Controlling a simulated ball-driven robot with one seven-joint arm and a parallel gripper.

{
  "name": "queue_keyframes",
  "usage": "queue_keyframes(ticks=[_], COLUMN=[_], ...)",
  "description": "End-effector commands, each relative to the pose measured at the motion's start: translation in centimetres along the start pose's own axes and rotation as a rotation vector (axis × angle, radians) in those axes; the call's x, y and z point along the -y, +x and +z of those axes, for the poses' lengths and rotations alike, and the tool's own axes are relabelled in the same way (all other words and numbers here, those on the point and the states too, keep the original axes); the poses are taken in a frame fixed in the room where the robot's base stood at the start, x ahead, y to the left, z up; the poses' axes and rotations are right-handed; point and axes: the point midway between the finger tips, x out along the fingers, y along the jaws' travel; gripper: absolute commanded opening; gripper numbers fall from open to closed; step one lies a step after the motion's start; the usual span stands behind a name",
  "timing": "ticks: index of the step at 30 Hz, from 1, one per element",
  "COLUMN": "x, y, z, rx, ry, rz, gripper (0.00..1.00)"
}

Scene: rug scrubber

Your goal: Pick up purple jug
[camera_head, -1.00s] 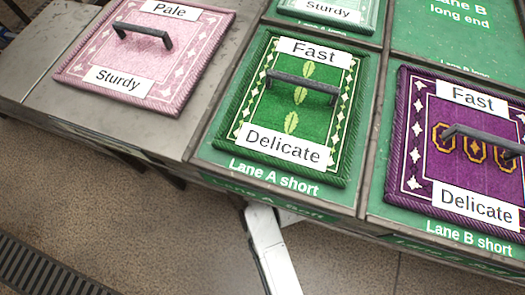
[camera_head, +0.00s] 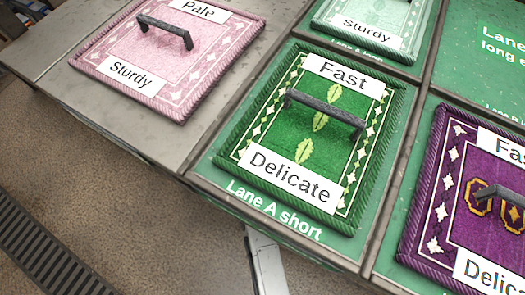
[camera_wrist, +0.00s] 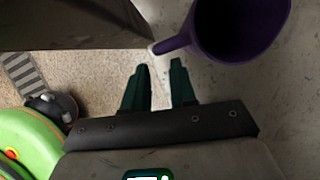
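The purple jug (camera_wrist: 238,28) is at the top right of the wrist view, partly cut off by the top edge. A narrow purple part of it, spout or handle, points left and ends near a pale tip. My gripper (camera_wrist: 161,68) is open, with two dark green fingers apart and nothing between them. The fingertips lie just below that narrow part in the picture; I cannot tell the gap in depth. The jug does not show in the head view.
The head view shows a grey counter with a pink rug (camera_head: 165,62), a green rug (camera_head: 300,157), a purple rug (camera_head: 453,218) and a pale green rug (camera_head: 392,16). Dark handles stand on several. A floor grate (camera_head: 45,255) lies at lower left.

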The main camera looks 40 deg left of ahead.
Motion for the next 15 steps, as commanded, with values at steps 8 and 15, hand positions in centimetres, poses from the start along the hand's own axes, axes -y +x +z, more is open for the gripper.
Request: queue_keyframes(ticks=[8, 15], x=[0.2, 0.2], y=[4.1, 4.4], z=[0.4, 0.5], rx=[-0.001, -0.001], ry=[0.000, 0.000], rz=[0.001, 0.000], gripper=[0.26, 0.26])
